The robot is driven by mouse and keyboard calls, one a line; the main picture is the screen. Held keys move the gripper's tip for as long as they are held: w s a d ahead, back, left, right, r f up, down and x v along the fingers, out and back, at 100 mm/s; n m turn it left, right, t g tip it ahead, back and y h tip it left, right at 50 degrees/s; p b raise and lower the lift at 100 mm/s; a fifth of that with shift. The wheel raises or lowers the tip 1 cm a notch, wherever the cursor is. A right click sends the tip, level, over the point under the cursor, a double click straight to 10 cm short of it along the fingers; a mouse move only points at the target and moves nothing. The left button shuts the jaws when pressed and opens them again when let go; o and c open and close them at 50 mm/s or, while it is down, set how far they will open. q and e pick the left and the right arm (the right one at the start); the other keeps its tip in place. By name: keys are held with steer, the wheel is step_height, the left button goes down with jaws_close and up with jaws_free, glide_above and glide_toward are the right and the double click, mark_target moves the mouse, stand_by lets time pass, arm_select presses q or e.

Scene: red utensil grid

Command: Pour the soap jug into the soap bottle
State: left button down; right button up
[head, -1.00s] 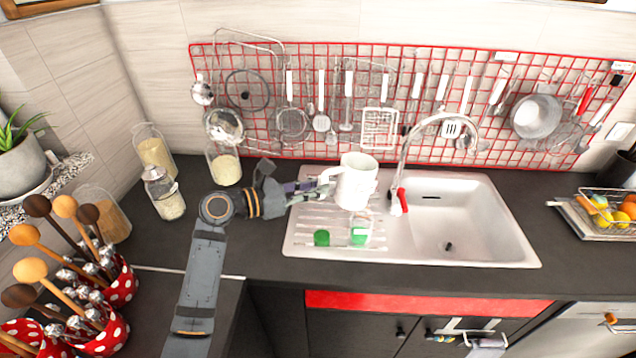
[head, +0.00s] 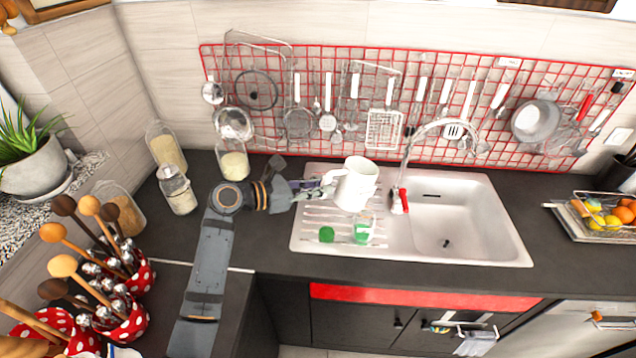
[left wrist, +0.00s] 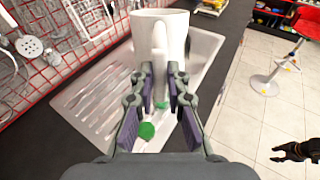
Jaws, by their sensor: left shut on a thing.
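The white soap jug (head: 358,186) is in the air over the sink's ribbed drainboard, roughly upright with a slight lean. My left gripper (head: 328,186) comes in from the left and is shut on the jug's handle. In the left wrist view, the jug (left wrist: 172,32) is ahead of the fingers (left wrist: 160,78), with its handle between them. The clear soap bottle (head: 364,229), with green in it, stands on the drainboard below the jug. A small green item (head: 326,234) lies left of it. The jug's inside is hidden.
The white sink (head: 470,222) and its tap (head: 403,165) are just right of the jug. A red utensil grid (head: 345,90) hangs behind. Glass jars (head: 177,190) and spotted utensil pots (head: 130,325) stand left. A fruit basket (head: 605,217) is far right.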

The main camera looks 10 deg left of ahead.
mark_target(327, 175)
arm_select(q)
steer(key=shift+d, duration=0.1)
steer(key=shift+r+p, duration=0.45)
steer(key=shift+p, duration=0.1)
steer(key=shift+r+g+y+p, duration=0.3)
steer(key=shift+r+y+p, duration=0.2)
steer(key=shift+p, duration=0.7)
steer(key=shift+w+d+r+g+y, duration=0.1)
steer(key=shift+r+g+y, duration=0.3)
steer(key=shift+r+y, duration=0.2)
steer(key=shift+r+y, duration=0.3)
steer(key=shift+w+d+r+g+y, duration=0.15)
steer(key=shift+d+g+y, duration=0.15)
steer(key=shift+g, duration=0.1)
